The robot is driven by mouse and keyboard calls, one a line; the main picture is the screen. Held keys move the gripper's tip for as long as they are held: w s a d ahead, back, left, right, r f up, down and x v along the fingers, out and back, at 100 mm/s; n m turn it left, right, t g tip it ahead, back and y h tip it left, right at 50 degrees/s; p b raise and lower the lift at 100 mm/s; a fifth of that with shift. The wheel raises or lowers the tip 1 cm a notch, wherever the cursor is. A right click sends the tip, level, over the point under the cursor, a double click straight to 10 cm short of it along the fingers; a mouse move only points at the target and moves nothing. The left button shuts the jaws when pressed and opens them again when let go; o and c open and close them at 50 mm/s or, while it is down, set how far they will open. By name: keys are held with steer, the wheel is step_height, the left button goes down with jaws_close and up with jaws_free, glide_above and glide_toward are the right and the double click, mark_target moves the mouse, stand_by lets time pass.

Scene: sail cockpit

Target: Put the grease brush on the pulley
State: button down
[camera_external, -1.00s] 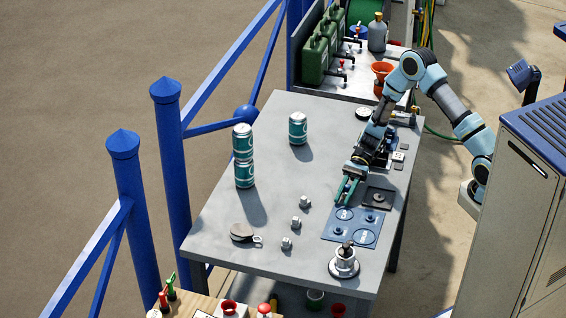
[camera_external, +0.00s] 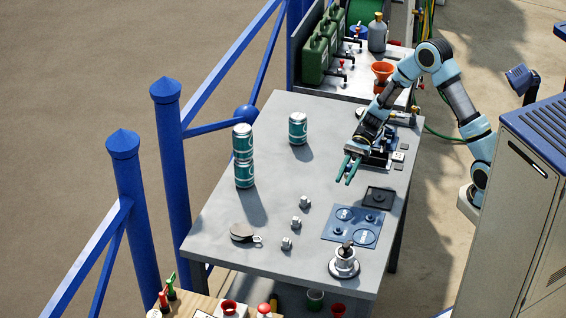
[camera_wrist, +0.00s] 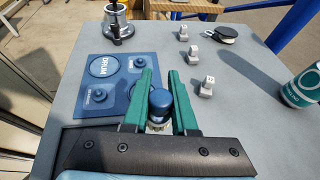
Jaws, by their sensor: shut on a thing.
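My gripper (camera_external: 346,181) is over the right part of the grey table. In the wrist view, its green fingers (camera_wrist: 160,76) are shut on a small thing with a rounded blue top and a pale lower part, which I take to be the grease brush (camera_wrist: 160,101). The fingers hide its sides. In the external view I cannot make it out. The pulley (camera_external: 242,232), a dark rounded block with a metal shackle, lies flat near the table's front left. It also shows at the top right of the wrist view (camera_wrist: 224,33), well apart from my gripper.
A blue mat (camera_external: 336,233) with discs and knobs and a black square pad (camera_external: 390,204) lie at the right. A silver winch-like drum (camera_external: 344,266) stands at the front. Several metal blocks (camera_external: 304,202) lie mid-table. Teal cans (camera_external: 244,175) stand at the left.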

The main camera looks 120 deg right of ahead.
steer(key=shift+w+r, duration=0.1)
steer(key=shift+r, duration=0.35)
step_height(320, 180, up, 4)
steer(key=m+t+h+b, duration=0.1)
steer(key=m+h, duration=0.2)
glide_above(236, 235)
steer(key=shift+a+f+p, duration=0.1)
steer(key=shift+f+p, duration=0.9)
steer(key=shift+f, duration=4.15)
steer(key=c, duration=0.7)
jaws_free()
steer(key=shift+r, duration=0.1)
